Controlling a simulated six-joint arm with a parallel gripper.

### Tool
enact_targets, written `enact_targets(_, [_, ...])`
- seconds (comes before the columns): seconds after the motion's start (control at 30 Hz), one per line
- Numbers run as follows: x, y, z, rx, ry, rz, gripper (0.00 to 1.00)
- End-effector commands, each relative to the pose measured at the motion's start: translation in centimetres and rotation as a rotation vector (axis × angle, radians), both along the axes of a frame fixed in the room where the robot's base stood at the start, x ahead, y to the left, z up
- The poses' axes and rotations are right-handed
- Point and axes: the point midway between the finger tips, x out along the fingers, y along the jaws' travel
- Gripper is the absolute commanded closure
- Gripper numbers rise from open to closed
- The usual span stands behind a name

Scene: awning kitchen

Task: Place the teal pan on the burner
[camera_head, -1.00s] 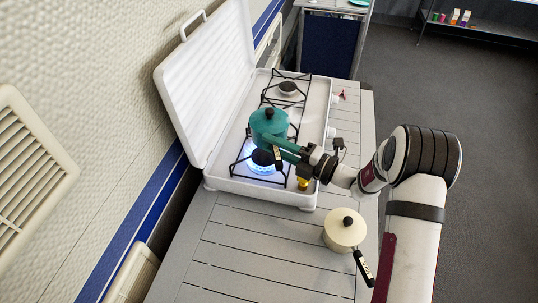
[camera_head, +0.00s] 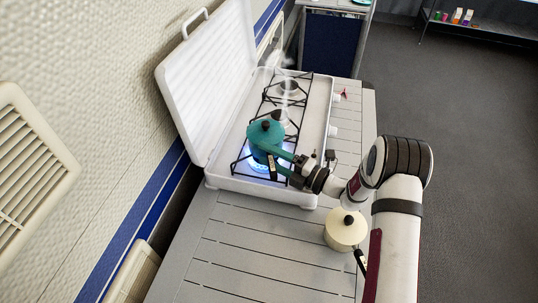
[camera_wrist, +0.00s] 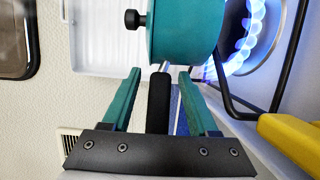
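The teal pan (camera_head: 263,133), lidded with a black knob, is upright over the lit near burner (camera_head: 259,166) of the white stove. Blue flame shows below it, and also beside its base in the wrist view (camera_wrist: 250,35). I cannot tell for certain whether its base touches the grate. In the wrist view the pan (camera_wrist: 185,32) has its black handle (camera_wrist: 158,105) between my gripper's two teal fingers (camera_wrist: 160,72), with gaps visible on both sides. My gripper (camera_head: 277,152) reaches in from the right and looks open around the handle.
A cream pan (camera_head: 344,233) with a dark handle stands on the grey slatted table (camera_head: 240,245), in front of the stove. The raised white stove lid (camera_head: 205,85) is at the left. A yellow part (camera_wrist: 290,135) is near the gripper.

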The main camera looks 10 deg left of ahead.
Motion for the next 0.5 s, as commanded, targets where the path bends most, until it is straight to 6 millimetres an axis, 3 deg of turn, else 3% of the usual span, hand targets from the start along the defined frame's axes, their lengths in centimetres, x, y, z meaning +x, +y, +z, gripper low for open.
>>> enact_targets(0.23, [-0.1,-0.7,0.3,0.000,0.000,-0.003,0.40])
enact_targets(0.5, [-2.0,-6.6,0.3,0.000,0.001,-0.005,0.40])
